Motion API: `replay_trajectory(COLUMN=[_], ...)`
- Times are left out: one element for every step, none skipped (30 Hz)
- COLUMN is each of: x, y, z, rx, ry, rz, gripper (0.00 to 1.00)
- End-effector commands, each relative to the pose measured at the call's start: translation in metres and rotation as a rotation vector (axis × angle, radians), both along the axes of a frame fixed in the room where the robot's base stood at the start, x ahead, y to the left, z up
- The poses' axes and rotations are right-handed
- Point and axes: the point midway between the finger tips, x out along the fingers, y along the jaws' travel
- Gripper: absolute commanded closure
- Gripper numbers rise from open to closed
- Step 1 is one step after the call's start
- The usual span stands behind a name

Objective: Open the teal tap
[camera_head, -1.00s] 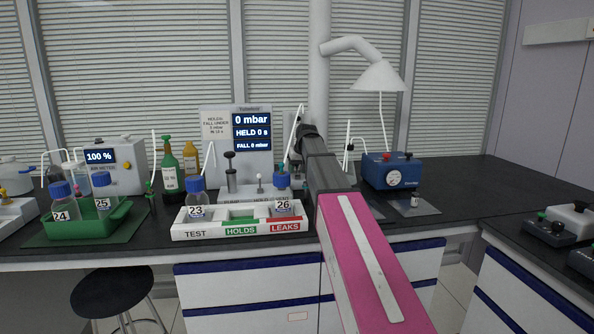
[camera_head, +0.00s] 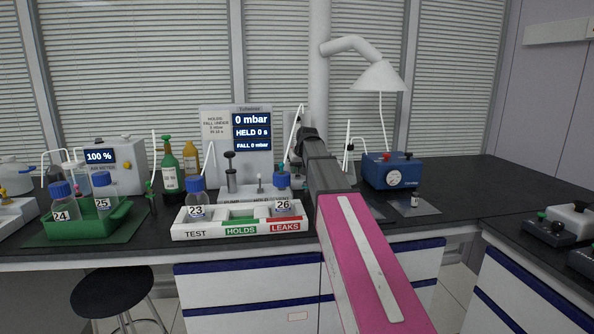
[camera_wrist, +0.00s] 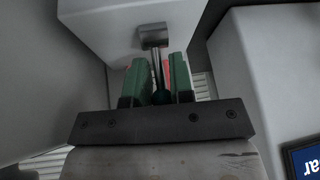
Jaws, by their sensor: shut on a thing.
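In the head view my arm reaches to the right side of the pressure stand (camera_head: 252,165), whose screen reads 0 mbar, HELD 0 s, FALL 0 mbar. The fingers and the tap are mostly hidden there behind my wrist.
A white rack (camera_head: 240,231) marked TEST, HOLDS and LEAKS stands in front, with bottles 23 (camera_head: 196,206) and 26 (camera_head: 283,204). A green tray (camera_head: 89,224) with bottles 24 and 25 is at left. A blue gauge box (camera_head: 390,172) stands right of my arm.

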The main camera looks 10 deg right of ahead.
Motion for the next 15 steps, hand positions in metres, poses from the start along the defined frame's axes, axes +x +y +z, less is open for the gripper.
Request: replay_trajectory(x=[-0.005,-0.006,-0.008,-0.009,-0.009,-0.011,-0.012,-0.013,-0.014,-0.015,-0.016,-0.017,-0.017,-0.018,-0.019], y=[0.0,0.0,0.0,0.0,0.0,0.0,0.0,0.0,0.0,0.0,0.0,0.0,0.0,0.0,0.0], z=[0.0,0.0,0.0,0.001,0.001,0.001,0.001,0.001,0.002,0.002,0.002,0.002,0.002,0.002,0.002], rx=[0.0,0.0,0.0,0.0,0.0,-0.001,-0.001,0.0,0.0,0.0,0.0,-0.001,0.0,0.0,0.0], ry=[-0.031,-0.052,-0.082,-0.106,-0.131,-0.165,-0.192,-0.218,-0.253,-0.279,-0.305,-0.339,-0.363,-0.387,-0.419], rz=[-0.001,0.0,-0.001,-0.001,-0.002,-0.001,-0.001,-0.002,-0.002,-0.001,-0.001,-0.002,-0.002,-0.002,-0.002], gripper=[1.0,1.0,1.0,1.0,1.0,1.0,1.0,1.0,1.0,1.0,1.0,1.0,1.0,1.0,1.0])
